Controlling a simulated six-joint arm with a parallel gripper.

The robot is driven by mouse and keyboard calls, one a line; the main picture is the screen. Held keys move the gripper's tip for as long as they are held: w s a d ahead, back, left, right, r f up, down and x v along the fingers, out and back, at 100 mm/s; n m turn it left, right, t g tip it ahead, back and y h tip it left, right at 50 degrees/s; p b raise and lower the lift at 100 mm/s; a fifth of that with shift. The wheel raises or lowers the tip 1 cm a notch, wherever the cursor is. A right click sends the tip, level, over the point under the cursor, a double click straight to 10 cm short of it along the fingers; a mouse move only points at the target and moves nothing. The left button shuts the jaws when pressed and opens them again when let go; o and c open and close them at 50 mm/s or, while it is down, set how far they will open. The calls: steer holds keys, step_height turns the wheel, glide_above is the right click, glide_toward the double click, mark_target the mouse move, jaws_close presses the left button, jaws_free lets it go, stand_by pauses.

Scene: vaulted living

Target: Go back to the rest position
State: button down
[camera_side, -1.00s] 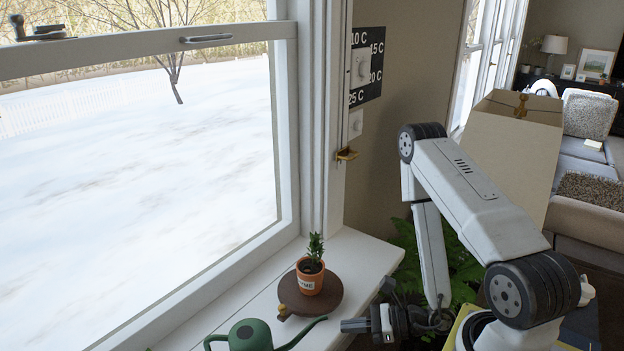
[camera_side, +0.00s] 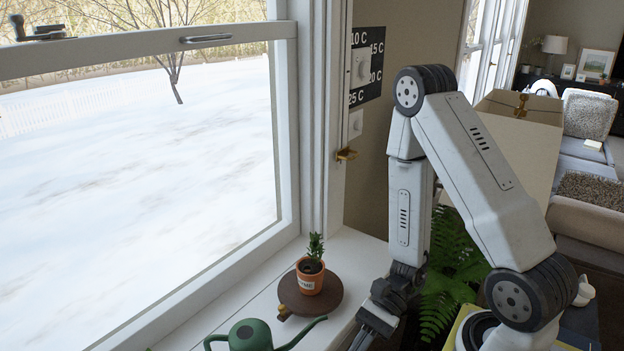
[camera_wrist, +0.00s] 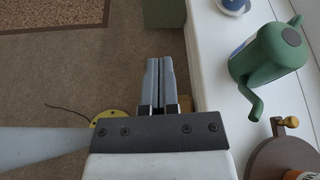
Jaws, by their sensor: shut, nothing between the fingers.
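My gripper (camera_side: 362,338) is at the front edge of the white windowsill in the side view, pointing down and to the left. In the wrist view my gripper (camera_wrist: 160,62) has its two fingers together with nothing between them. It is over the floor beside the sill's edge, apart from the things on the sill.
On the sill (camera_side: 255,298) a small potted plant (camera_side: 311,278) stands on a round dark board (camera_side: 329,298). A green watering can (camera_side: 250,335) is in front, and it also shows in the wrist view (camera_wrist: 270,55).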

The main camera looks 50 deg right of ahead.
steer(key=s+d+n+g+h, duration=0.2)
steer(key=d+n+g+h, duration=0.2)
steer(key=n+h, duration=0.5)
steer(key=w+d+r+n+t+h, duration=0.3)
steer(key=w+r+n+t+h, duration=0.1)
steer(key=w+r+n, duration=0.3)
steer(key=w+t, duration=0.1)
steer(key=w, duration=0.1)
steer(key=shift+w+d+r+n+t+h, duration=0.2)
steer(key=shift+w+r+n+t+h, duration=0.1)
steer(key=shift+w+r+n, duration=0.1)
